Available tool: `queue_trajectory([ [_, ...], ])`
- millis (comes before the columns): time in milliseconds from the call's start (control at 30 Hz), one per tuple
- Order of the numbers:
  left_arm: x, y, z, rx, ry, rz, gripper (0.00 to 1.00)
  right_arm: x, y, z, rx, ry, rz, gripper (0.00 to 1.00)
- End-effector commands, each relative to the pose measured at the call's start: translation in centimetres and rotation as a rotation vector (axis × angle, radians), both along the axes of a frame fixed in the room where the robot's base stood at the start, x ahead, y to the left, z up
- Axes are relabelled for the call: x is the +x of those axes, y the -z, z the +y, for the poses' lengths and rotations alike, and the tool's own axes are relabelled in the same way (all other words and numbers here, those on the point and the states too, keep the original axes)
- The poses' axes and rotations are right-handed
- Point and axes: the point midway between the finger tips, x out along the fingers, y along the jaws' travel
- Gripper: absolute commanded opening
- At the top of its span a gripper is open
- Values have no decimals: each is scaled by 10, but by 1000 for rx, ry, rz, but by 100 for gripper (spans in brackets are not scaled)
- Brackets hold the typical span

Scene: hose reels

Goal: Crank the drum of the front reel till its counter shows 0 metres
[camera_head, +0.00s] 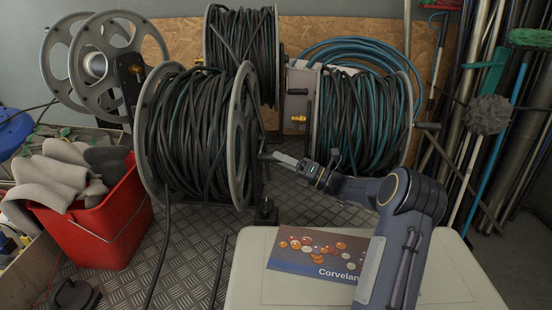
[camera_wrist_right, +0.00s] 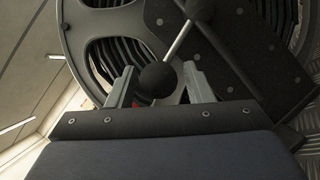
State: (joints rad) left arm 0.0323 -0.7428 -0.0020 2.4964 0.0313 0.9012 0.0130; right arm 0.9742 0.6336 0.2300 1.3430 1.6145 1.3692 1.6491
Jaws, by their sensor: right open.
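The front reel (camera_head: 198,135) stands at centre left in the head view, its drum wound full of dark hose between two grey flanges. My right gripper (camera_head: 270,156) reaches from the right to the side of its right flange. In the right wrist view a round black crank knob (camera_wrist_right: 157,79) on a thin metal rod (camera_wrist_right: 180,41) sits between the two open fingers of the right gripper (camera_wrist_right: 160,86). I cannot tell whether the fingers touch it. The grey flange (camera_wrist_right: 72,42) shows behind. I cannot make out the counter or its reading. My left gripper is out of view.
More full reels stand behind (camera_head: 243,50) and at right (camera_head: 360,120), with an empty reel (camera_head: 97,65) at left. A red bucket (camera_head: 105,225) stands left of the front reel. A pale table (camera_head: 250,275) with a booklet (camera_head: 318,252) lies below my right arm.

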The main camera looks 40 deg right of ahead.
Motion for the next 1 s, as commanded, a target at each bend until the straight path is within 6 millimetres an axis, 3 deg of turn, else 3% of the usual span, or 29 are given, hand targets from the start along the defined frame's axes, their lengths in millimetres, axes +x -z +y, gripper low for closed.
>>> queue_trajectory([
  [200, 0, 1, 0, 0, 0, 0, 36, 16, -6, 9, -1, 0, -1, 47],
  [467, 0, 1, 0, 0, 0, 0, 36, 18, -6, 10, 0, 0, 0, 47],
  [833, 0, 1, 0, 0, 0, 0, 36, 18, -6, 10, 1, 0, 0, 1],
  [1000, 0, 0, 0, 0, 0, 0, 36, 18, -6, 10, 1, 0, 0, 0],
])
